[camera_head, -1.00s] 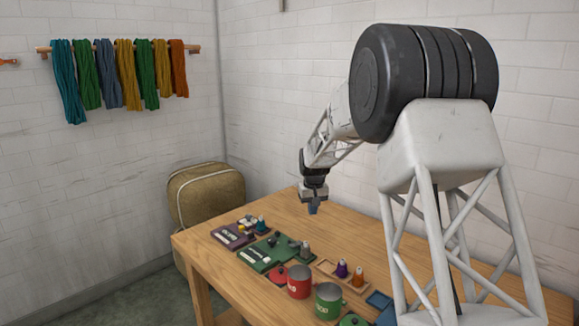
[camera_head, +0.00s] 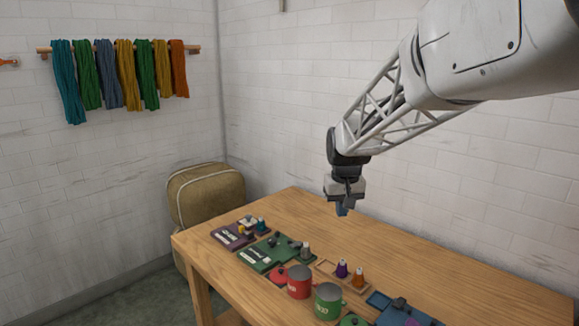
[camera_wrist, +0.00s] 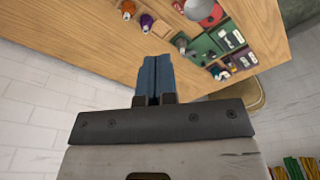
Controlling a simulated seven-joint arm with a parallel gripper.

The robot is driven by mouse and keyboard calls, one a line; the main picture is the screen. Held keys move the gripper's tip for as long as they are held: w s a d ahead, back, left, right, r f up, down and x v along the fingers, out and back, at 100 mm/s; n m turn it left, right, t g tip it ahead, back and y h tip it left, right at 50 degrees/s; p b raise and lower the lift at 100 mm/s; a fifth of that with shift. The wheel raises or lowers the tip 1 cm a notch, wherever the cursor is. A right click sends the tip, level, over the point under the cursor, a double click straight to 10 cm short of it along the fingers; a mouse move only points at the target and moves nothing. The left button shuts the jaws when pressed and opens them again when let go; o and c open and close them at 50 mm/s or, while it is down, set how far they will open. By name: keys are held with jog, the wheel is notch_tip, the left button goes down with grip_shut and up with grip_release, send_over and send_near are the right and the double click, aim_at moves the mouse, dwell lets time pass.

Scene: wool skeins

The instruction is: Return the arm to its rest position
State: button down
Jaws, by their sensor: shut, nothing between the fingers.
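My gripper (camera_head: 341,209) hangs above the back part of the wooden table (camera_head: 400,258), pointing down, with its blue fingers together. In the wrist view my gripper (camera_wrist: 154,62) shows its two blue fingers side by side with nothing held between them. The fingertips are apart from the tabletop and from everything on it. My arm reaches in from the upper right of the head view.
On the table are a purple tray (camera_head: 227,238), a green tray (camera_head: 256,262), a red mug (camera_head: 299,288), a green mug (camera_head: 327,303), a blue tray (camera_head: 378,302), and purple (camera_head: 342,270) and orange (camera_head: 358,278) cones. Coloured skeins (camera_head: 125,70) hang on the left wall. The table's back right is clear.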

jog(key=s+d+f, duration=0.1)
jog(key=s+d, duration=0.1)
jog(key=s, duration=1.7)
jog(key=s+d+f+m+t, duration=0.1)
jog(key=s+d, duration=0.1)
jog(key=s, duration=1.7)
jog(key=shift+d+f+m, duration=0.15)
jog(key=shift+d+m, duration=0.15)
jog(key=shift+d, duration=0.05)
